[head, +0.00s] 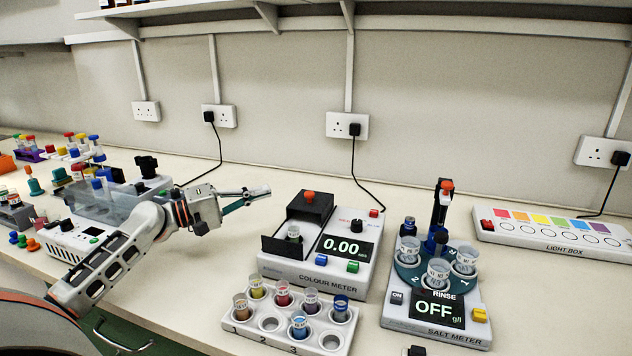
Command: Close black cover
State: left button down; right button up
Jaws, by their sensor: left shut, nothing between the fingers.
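The black cover (305,207), with an orange knob on top, stands at the back left of the white colour meter (314,277). The cover is open: a small cup (294,233) shows in the well in front of it, behind a low black front wall (285,247). The meter's display reads 0.00. My left gripper (260,193) is shut and empty. Its fingers point right, and in the picture the tips lie just left of the cover, apart from it. My right gripper is not in view.
A rack (250,334) of coloured cups stands in front of the meter. The salt meter (440,322) with several cups is to the right, a light box (550,237) beyond it. A black power cable (365,192) runs behind the colour meter. A clear-lidded machine (98,209) is left.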

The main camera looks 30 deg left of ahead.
aim_at(299, 199)
pick_arm(q)
jog(key=x, duration=0.9)
jog(key=shift+w+d+r+p, duration=0.1)
jog(key=shift+w+r+p, duration=0.2)
jog(key=shift+w, duration=0.05)
jog(key=shift+w+d, duration=0.2)
jog(key=shift+s+d+f+p, duration=0.3)
jog(key=shift+s+d, duration=0.15)
jog(key=shift+s, duration=0.15)
jog(key=shift+s+d, duration=0.25)
jog(key=shift+s, duration=0.1)
jog(key=shift+s+d+f, duration=0.15)
jog(key=shift+s+d, duration=0.3)
jog(key=shift+s, duration=0.05)
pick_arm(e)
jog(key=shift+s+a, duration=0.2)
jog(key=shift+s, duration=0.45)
